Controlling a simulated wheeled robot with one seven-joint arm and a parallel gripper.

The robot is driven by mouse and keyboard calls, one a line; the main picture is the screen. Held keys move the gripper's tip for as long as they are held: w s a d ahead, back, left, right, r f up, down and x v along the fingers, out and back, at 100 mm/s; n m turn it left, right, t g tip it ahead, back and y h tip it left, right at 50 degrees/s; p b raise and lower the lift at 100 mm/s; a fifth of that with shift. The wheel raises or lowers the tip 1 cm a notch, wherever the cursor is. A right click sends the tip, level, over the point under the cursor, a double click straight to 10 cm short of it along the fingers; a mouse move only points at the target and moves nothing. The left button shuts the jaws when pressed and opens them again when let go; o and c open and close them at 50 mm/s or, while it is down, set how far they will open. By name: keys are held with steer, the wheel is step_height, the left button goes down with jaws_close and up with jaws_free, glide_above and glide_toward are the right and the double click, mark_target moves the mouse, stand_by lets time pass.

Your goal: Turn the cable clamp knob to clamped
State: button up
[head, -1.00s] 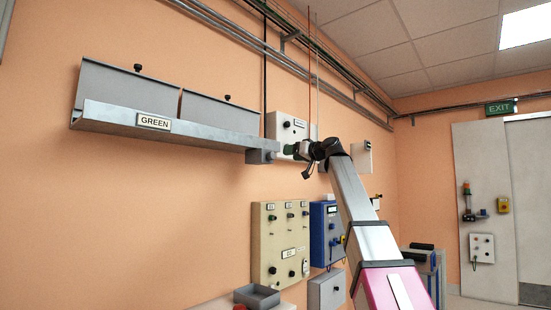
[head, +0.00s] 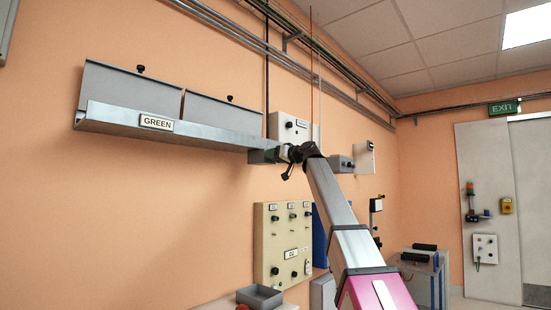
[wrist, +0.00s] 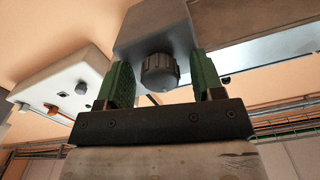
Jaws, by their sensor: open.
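The cable clamp is a grey box (head: 257,157) at the right end of the tray on the wall. It also shows at the top of the wrist view (wrist: 140,28). Its dark ribbed round knob (wrist: 160,72) faces my gripper. My gripper (wrist: 162,84) is open, with one green finger on each side of the knob and a visible gap to both. I cannot tell how deep the knob sits between the fingertips. In the head view my gripper (head: 279,153) is right at the box and hides the knob. The knob's setting is not readable.
The metal tray (head: 200,137), labelled GREEN, holds grey covers with black knobs. A white control box (head: 290,127) is on the wall just behind my gripper. A beige panel (head: 282,243) hangs below. Pipes (head: 330,75) run above.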

steer(key=c, duration=0.9)
steer(key=m, duration=0.4)
steer(key=shift+m, duration=0.4)
steer(key=m, duration=0.4)
steer(key=shift+m, duration=0.3)
steer(key=m, duration=0.4)
steer(key=shift+m, duration=2.2)
